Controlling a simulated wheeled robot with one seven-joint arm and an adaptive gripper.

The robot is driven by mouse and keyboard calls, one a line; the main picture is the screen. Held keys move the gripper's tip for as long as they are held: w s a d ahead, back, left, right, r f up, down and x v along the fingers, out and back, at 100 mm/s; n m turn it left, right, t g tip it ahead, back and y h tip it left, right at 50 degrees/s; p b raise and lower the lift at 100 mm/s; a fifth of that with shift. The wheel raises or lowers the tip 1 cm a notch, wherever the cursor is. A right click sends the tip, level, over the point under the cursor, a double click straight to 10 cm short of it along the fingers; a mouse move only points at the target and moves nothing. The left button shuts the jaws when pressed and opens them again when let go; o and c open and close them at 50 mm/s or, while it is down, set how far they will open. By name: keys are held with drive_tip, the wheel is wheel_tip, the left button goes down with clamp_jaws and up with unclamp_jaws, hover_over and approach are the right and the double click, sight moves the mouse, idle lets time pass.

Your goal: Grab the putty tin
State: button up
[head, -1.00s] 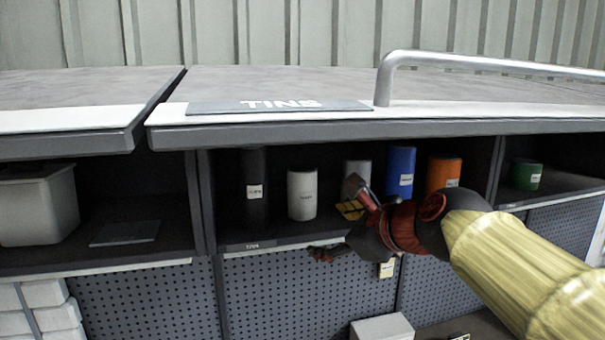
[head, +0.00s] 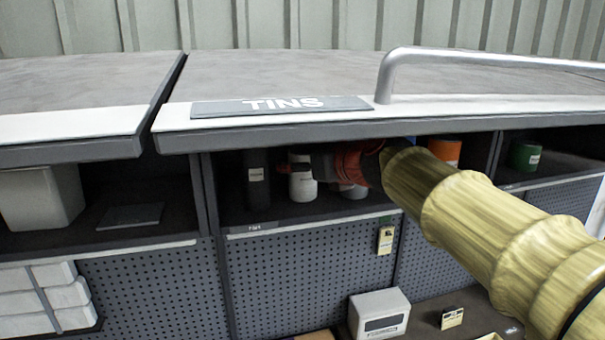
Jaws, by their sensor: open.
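Several tins stand in the shelf bay under the TINS sign; their labels are too small to read, so I cannot tell which is the putty tin. A black tin (head: 257,192) stands at the left. A white tin (head: 303,189) is beside it, partly covered by my gripper (head: 305,167). My gripper is open, inside the bay at the white tin; I cannot tell whether it touches it or surrounds it. A pale tin (head: 353,191) shows below my wrist, mostly hidden. An orange tin (head: 446,150) is to the right. The blue tin is almost wholly hidden behind my arm.
The counter edge (head: 300,133) overhangs the bay, with a metal rail (head: 480,62) above. Dividers bound the bay on both sides. A green tin (head: 524,156) stands in the right bay, a grey bin (head: 40,198) in the left. A white box (head: 379,312) sits below.

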drive_tip(key=shift+w+a+f, duration=0.2)
drive_tip(key=shift+w, duration=0.4)
drive_tip(key=shift+s+r, duration=0.1)
drive_tip(key=shift+s, duration=0.15)
drive_tip(key=shift+c, duration=0.3)
drive_tip(key=shift+w, duration=0.15)
drive_tip(key=c, duration=1.6)
drive_tip(key=shift+c, duration=0.2)
